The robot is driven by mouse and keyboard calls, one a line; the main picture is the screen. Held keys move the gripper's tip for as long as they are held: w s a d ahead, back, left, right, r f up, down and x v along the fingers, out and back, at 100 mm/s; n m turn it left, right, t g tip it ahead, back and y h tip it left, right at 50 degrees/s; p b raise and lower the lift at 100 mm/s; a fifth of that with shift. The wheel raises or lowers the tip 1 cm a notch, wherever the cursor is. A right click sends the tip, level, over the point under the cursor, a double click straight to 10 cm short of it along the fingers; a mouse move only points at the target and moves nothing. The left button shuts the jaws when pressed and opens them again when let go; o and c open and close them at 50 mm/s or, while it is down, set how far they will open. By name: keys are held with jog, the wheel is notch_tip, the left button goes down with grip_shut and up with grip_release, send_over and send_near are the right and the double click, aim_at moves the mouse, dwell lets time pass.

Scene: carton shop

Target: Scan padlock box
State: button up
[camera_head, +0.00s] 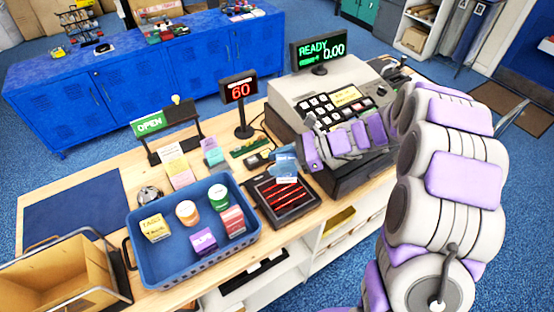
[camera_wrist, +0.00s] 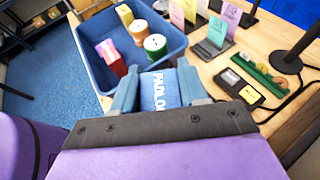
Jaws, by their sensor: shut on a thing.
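The padlock box (camera_wrist: 160,91) is blue with white lettering and sits between the two fingers of my gripper (camera_wrist: 165,88) in the wrist view. In the head view the box (camera_head: 285,160) appears at the far edge of the scanner, seemingly raised above the counter. My gripper (camera_head: 298,158) is shut on it, reaching in from the right past the register. The scanner (camera_head: 288,210) is a dark, flat unit with glowing red lines in the counter. In the wrist view I cannot see the scanner. The register display (camera_head: 320,52) reads READY and 0.00.
A blue basket (camera_head: 187,276) holding several small boxes and tins stands left of the scanner. A cardboard-lined carrier (camera_head: 60,272) is at the lower left. The register (camera_head: 325,92), a red "60" sign (camera_head: 239,90) and card holders (camera_head: 179,170) crowd the back. A blue mat (camera_head: 75,212) is bare.

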notch_tip(320, 180, down, 3)
jog(key=shift+d+r+b, duration=0.1)
jog(key=shift+r+b, duration=0.05)
jog(key=shift+b, duration=0.7)
jog(key=shift+a+r+p, duration=0.25)
jog(key=shift+r+p, duration=0.3)
notch_tip(320, 180, up, 11)
jog(key=p, duration=0.9)
jog(key=shift+d+f+p, duration=0.1)
jog(key=shift+f+p, duration=0.1)
jog(key=shift+p, duration=0.1)
jog(key=shift+r+p, duration=0.35)
jog(key=shift+r, duration=0.1)
jog(key=shift+a+f, duration=0.15)
jog(key=shift+a, duration=0.1)
jog(key=shift+d, duration=0.15)
